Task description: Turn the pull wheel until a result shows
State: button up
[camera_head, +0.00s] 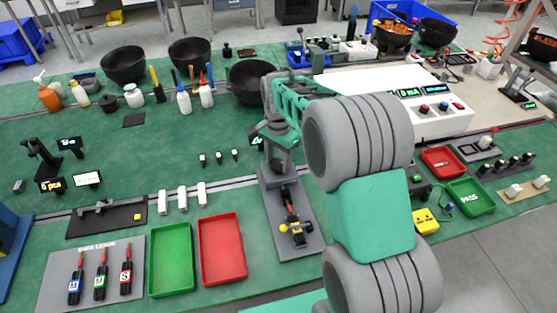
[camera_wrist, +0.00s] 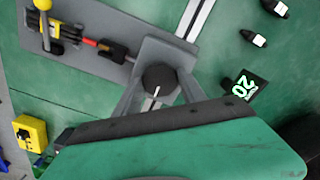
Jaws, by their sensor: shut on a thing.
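The pull wheel (camera_wrist: 158,78) is a dark round knob with a white mark, on a grey stand, seen in the wrist view. My gripper (camera_wrist: 157,90) is shut on it, with grey fingers at its sides. In the head view my gripper (camera_head: 277,134) is at the top of the stand and hides most of the wheel. The tester's grey base plate (camera_head: 309,238) carries a clamp with a yellow ball lever (camera_head: 283,228). A red-and-black lead (camera_wrist: 90,42) runs between clamp and stand. A small display (camera_wrist: 243,88) beside it shows green digits, apparently 20.
A green tray (camera_head: 171,260) and a red tray (camera_head: 222,250) lie left of the tester. A board with several leads (camera_head: 90,275) is at the front left. A yellow box (camera_head: 425,221) stands to the right. Black bowls (camera_head: 124,64) stand at the back.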

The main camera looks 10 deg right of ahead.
aim_at(278, 164)
jog(key=shift+m, duration=0.6)
jog(key=o, duration=1.4)
jog(key=shift+c, duration=0.2)
notch_tip(278, 164, up, 8)
jog(key=shift+f+b, duration=0.1)
jog(key=shift+b, duration=0.25)
